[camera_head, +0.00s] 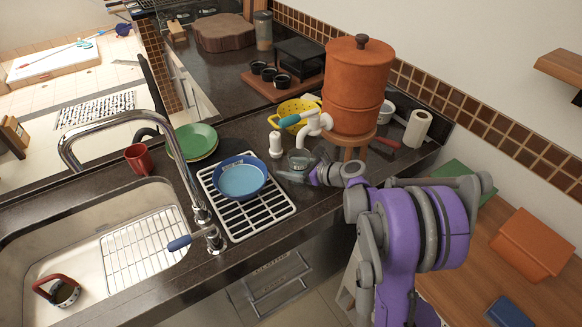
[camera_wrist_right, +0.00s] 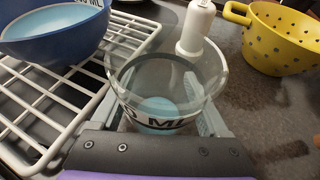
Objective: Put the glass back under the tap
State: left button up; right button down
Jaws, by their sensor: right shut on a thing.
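The glass (camera_wrist_right: 165,85) is a clear cup with a white printed band. It stands upright between the fingers of my right gripper in the right wrist view, and it also shows in the head view (camera_head: 299,158). My right gripper (camera_head: 293,172) is shut on it, low over the counter. The tap (camera_head: 312,122) is white with a turquoise handle and sticks out from the orange clay water filter (camera_head: 356,85). The glass is just to the left of and below the tap in the head view. Whether its base touches the counter cannot be told. My left gripper is not in view.
A blue bowl (camera_head: 240,179) sits on the white rack (camera_head: 246,217) left of the glass. A white bottle (camera_head: 275,144) and a yellow colander (camera_wrist_right: 280,42) stand close behind it. A wooden stand (camera_head: 349,142) supports the filter.

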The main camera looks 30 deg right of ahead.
jog(key=shift+f, duration=0.2)
grip_release()
jog(key=v, duration=1)
jog(key=shift+s+d+b, duration=0.25)
jog(key=shift+s+b, duration=0.1)
jog(key=shift+b, duration=0.05)
